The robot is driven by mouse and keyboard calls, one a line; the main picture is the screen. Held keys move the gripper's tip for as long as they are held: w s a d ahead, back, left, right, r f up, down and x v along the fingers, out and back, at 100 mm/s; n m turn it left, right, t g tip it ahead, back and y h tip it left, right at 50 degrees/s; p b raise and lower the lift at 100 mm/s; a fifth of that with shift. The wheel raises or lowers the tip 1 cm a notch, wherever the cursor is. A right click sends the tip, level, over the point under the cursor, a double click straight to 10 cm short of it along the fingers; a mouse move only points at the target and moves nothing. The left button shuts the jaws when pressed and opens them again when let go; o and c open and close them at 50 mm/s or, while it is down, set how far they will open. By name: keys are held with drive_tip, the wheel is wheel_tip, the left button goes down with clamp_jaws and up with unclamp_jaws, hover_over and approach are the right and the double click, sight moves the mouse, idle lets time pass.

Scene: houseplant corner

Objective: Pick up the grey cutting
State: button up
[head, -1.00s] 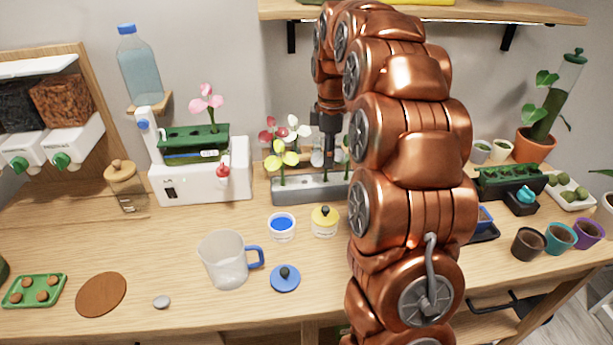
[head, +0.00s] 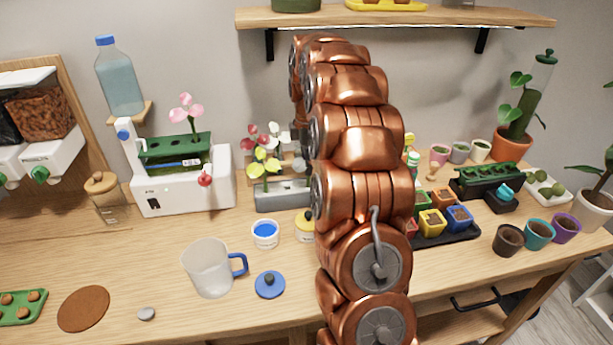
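I cannot make out a grey cutting. A grey planter (head: 284,197) stands at the back of the table, with a red flower (head: 252,141), a white flower (head: 274,129) and a yellow flower (head: 260,155) in it. My copper arm covers the planter's right side and whatever stands there. My gripper is behind the arm; only a dark piece near the wrist shows at the arm's left edge, above the planter. Its fingers are hidden, so I cannot see whether it holds anything.
A white machine (head: 186,186) with a green rack stands left of the planter. A clear mug (head: 207,268), a blue lid (head: 270,285) and a blue-filled tub (head: 265,234) are in front. A dark tray (head: 470,232) with coloured pots lies right of my arm. A shelf (head: 400,17) hangs above.

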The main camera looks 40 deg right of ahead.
sight(308, 180)
drive_tip(key=shift+s+a+f+p, duration=0.1)
drive_tip(key=shift+f+p, duration=0.35)
drive_tip(key=shift+f, duration=0.75)
drive_tip(key=shift+s+f+p, duration=0.1)
drive_tip(key=shift+f+p, duration=0.35)
drive_tip(key=shift+f, duration=0.75)
clamp_jaws()
